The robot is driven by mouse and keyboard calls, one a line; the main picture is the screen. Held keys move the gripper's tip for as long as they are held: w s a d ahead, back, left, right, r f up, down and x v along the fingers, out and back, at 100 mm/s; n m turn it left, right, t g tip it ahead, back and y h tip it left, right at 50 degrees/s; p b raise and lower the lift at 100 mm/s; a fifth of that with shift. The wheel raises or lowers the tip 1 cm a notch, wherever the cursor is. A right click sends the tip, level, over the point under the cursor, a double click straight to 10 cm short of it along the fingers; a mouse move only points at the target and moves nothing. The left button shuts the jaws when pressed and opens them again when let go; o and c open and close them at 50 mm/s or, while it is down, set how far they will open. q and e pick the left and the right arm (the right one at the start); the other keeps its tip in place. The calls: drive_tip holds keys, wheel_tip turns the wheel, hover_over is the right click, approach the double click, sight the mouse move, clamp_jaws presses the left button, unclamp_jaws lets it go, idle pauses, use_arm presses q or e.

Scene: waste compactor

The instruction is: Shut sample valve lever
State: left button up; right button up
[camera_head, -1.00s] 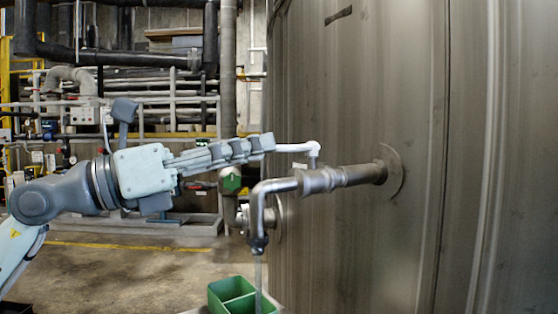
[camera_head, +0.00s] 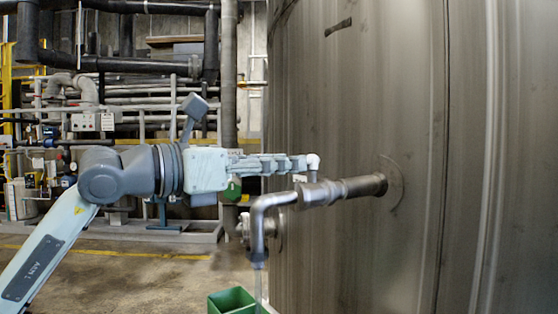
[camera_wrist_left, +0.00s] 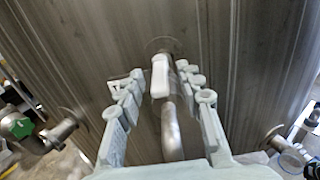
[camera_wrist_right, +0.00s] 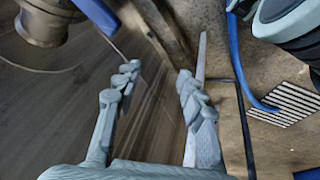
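The white sample valve lever (camera_head: 313,162) stands on top of a metal pipe valve (camera_head: 320,193) that comes out of the large tank. A bent spout (camera_head: 257,225) turns down from it, and a thin stream shows below its mouth. My left gripper (camera_head: 296,163) reaches in from the left at lever height, its fingers hiding most of the handle. In the left wrist view, the white lever (camera_wrist_left: 160,76) lies between the spread fingers (camera_wrist_left: 160,83), with gaps on both sides. My right gripper (camera_wrist_right: 153,72) is open and empty, seen only in its wrist view.
The ribbed tank wall (camera_head: 400,100) fills the right side. A green divided bin (camera_head: 232,300) stands below the spout. Pipes and railings stand behind; open floor lies between.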

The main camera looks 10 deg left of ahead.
use_arm(q)
clamp_jaws()
drive_tip(key=shift+w, duration=0.1)
idle(0.5)
